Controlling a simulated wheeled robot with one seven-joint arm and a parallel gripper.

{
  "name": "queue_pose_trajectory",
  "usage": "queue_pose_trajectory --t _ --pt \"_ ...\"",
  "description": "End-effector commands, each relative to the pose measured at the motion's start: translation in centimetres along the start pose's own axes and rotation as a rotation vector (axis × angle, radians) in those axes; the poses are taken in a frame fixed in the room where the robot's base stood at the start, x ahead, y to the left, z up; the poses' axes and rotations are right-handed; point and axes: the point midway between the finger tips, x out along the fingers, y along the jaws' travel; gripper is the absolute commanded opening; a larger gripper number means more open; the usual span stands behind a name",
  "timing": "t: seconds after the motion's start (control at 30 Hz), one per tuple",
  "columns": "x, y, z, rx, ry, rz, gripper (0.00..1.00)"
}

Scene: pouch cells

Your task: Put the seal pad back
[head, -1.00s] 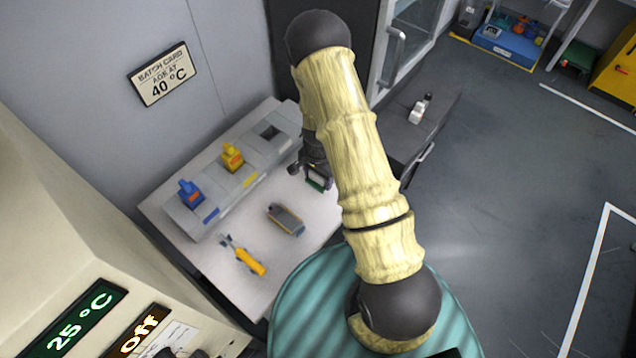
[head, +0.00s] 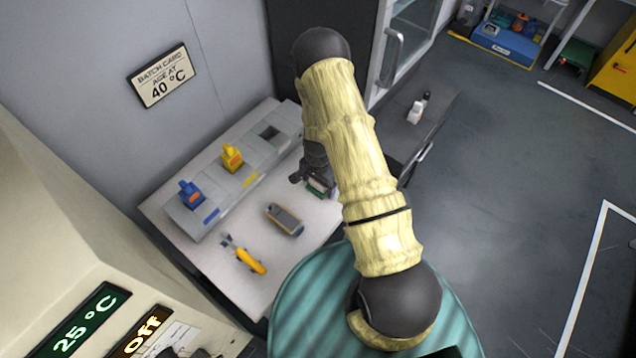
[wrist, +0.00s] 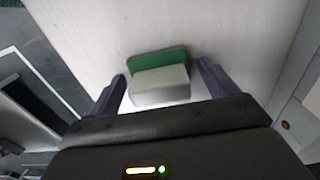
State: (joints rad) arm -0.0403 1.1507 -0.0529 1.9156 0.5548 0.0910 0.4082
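The seal pad appears to be the green and pale grey block (wrist: 160,82) lying on the white table; in the head view only a bit of its green part (head: 317,188) shows beside my gripper. My gripper (wrist: 161,72) is open, with its two purple fingers on either side of the block and a visible gap on each side. In the head view my gripper (head: 320,183) is low over the right part of the table, partly hidden by my arm. A grey rack (head: 236,199) along the wall has an empty dark slot (head: 270,132) at its far end.
The rack also holds a blue block (head: 190,193) and a yellow block (head: 232,157). A grey handheld device (head: 285,219) and a yellow-handled tool (head: 248,260) lie on the table (head: 215,262). A small white bottle (head: 415,112) stands on the dark cabinet to the right.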

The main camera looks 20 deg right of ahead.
Motion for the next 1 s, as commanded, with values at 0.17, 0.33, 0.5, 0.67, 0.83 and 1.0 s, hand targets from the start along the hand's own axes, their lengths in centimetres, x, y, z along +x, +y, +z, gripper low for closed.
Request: queue_pose_trajectory --t 0.17,0.33,0.5,0.67,0.83,1.0 --pt "0.0 0.0 0.0 0.0 0.0 0.0 0.85" --pt "-0.4 -0.1 0.0 -0.001 0.001 -0.001 0.85" --pt "-1.9 -0.1 0.0 -0.001 0.002 -0.002 0.85" --pt "-4.2 -0.1 0.0 -0.003 0.002 -0.003 0.85" --pt "-6.8 -0.1 0.0 -0.002 0.003 -0.003 0.85" --pt "-9.4 -0.1 0.0 -0.002 0.003 -0.003 0.85"
